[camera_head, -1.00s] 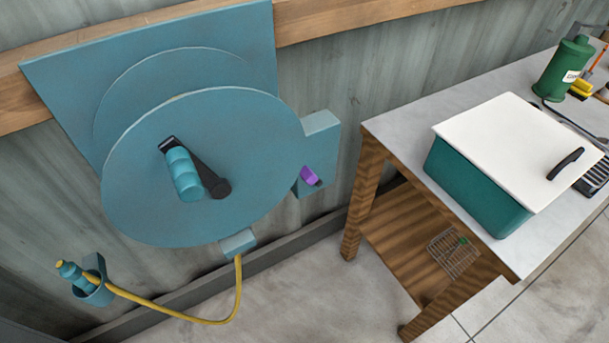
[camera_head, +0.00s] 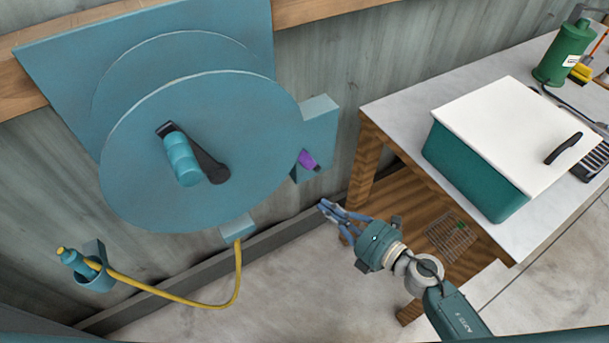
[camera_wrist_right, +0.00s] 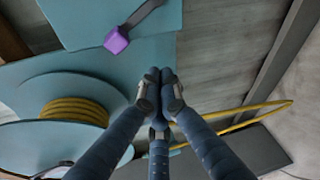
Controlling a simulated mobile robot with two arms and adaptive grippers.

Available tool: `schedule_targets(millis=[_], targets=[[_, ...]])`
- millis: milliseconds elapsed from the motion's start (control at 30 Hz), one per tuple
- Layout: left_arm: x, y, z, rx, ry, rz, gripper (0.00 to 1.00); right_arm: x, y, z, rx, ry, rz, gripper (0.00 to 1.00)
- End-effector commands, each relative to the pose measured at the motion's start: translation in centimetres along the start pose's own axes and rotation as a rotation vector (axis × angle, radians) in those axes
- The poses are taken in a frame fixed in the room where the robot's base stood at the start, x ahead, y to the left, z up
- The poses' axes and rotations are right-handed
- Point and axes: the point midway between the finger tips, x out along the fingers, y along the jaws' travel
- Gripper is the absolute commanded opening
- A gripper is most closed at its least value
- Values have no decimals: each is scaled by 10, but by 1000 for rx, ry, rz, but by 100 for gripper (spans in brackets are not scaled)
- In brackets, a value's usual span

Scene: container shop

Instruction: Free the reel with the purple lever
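The teal hose reel (camera_head: 245,130) hangs on a wall plate, with a crank handle (camera_head: 183,160) on its front disc. The purple lever (camera_head: 308,160) sits low on a teal block (camera_head: 319,128) at the reel's right side. In the right wrist view the lever's purple end (camera_wrist_right: 116,41) is on a dark arm, above and left of my fingers. My right gripper (camera_head: 328,207) is below and slightly right of the lever, apart from it. Its fingertips (camera_wrist_right: 160,88) are together and hold nothing. Yellow hose (camera_wrist_right: 75,108) is coiled on the reel. My left gripper is out of view.
The yellow hose (camera_head: 237,275) loops down to a nozzle in a wall holder (camera_head: 97,274). A wooden-legged table (camera_head: 398,112) with a white-lidded teal box (camera_head: 475,168) stands to the right. A wire basket (camera_head: 452,234) is on its lower shelf. Open floor lies below the reel.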

Motion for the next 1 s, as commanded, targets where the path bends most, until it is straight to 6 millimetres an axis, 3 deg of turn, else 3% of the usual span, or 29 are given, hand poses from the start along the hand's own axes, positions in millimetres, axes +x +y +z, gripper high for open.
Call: schedule_targets(millis=[100, 200, 633, 767, 1000], targets=[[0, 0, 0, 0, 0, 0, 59, 0, 25, -5, -125, 42, 33, 0], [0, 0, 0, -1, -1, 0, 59, 1, 32, -8, -164, 56, 43, 0], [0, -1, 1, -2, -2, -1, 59, 7, 33, -7, -162, 54, 44, 0], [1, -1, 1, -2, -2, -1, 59, 26, 34, -8, -161, 52, 45, 0], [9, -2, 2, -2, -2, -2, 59, 78, 35, -11, -161, 52, 46, 0]])
